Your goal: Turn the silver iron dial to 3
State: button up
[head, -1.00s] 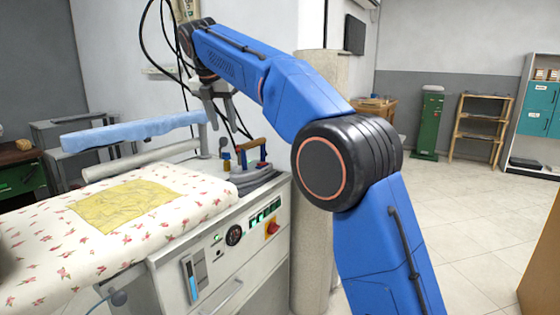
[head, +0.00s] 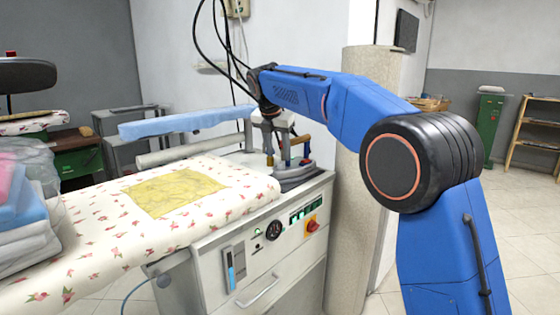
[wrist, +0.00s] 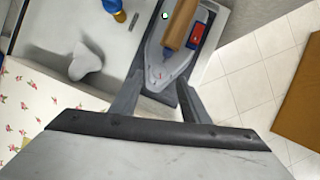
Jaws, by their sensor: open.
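The silver iron (head: 297,178) rests at the right end of the ironing station, with a brown handle and blue and red parts showing. It also shows in the wrist view (wrist: 158,72), its pointed front between my fingers as seen from above. My gripper (head: 277,158) is open, pointing down above and beside the iron; its fingers also show in the wrist view (wrist: 159,80). I cannot tell whether they touch it.
A padded floral board (head: 130,230) carries a yellow cloth (head: 173,190). A small yellow and blue bottle (wrist: 117,10) stands near the iron. The control panel (head: 285,225) has a red switch (head: 312,223). A round column (head: 360,190) stands right of the station.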

aim_at(280, 163)
jog(key=shift+x, duration=2.1)
jog(key=c, duration=1.1)
